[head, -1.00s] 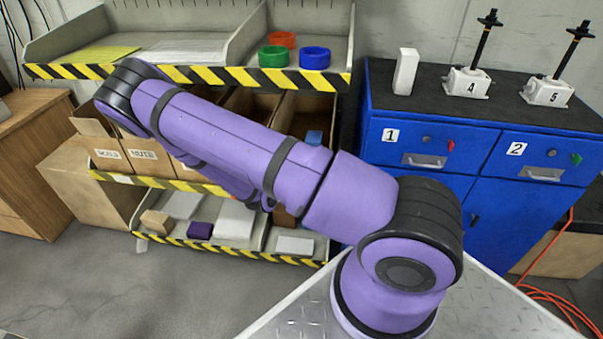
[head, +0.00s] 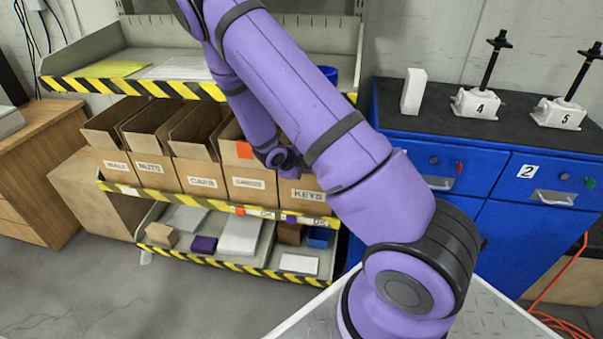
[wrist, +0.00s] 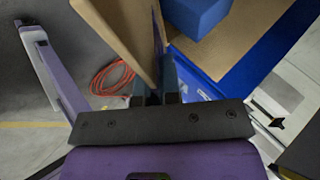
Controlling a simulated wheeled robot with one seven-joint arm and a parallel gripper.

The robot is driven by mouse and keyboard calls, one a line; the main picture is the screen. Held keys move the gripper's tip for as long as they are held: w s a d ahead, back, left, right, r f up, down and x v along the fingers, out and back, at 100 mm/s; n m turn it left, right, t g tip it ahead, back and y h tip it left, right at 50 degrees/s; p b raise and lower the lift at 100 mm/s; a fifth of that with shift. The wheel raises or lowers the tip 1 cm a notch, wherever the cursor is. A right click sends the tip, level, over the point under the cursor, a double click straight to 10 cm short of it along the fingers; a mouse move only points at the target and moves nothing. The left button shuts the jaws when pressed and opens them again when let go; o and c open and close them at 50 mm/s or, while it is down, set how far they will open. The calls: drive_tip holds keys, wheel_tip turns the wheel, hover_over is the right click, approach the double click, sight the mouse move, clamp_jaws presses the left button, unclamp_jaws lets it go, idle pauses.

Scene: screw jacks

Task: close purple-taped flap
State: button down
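The row of open cardboard boxes stands on the middle shelf in the head view. A raised cardboard flap (wrist: 118,30) shows in the wrist view, left of a box interior with a blue block (wrist: 196,12). My gripper (wrist: 157,92) is at the lower end of this flap. Its dark fingers are close to the cardboard; I cannot tell whether they grip it. In the head view the fingers are hidden behind my arm.
The box left of KEYS has orange tape (head: 244,150) on a flap. A purple tag (head: 291,218) is on the striped shelf edge below KEYS. The upper shelf (head: 150,88) overhangs the boxes. A blue cabinet (head: 480,225) stands close on the right.

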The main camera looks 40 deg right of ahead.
drive_tip(key=shift+w+d+r, duration=0.5)
drive_tip(key=shift+w+d, duration=0.05)
drive_tip(key=shift+d, duration=0.1)
drive_tip(key=shift+w+d+r, duration=0.45)
drive_tip(key=shift+w+d, duration=0.1)
drive_tip(key=shift+d, duration=0.1)
drive_tip(key=shift+w+d+r, duration=0.1)
drive_tip(key=shift+w+d, duration=0.6)
drive_tip(key=shift+d, duration=0.4)
drive_tip(key=c, duration=1.3)
unclamp_jaws()
drive_tip(key=shift+w, duration=0.15)
drive_tip(key=shift+d, duration=0.15)
drive_tip(key=shift+w+r, duration=0.1)
drive_tip(key=v, duration=1.1)
drive_tip(key=shift+a+f, duration=0.25)
drive_tip(key=shift+f, duration=0.05)
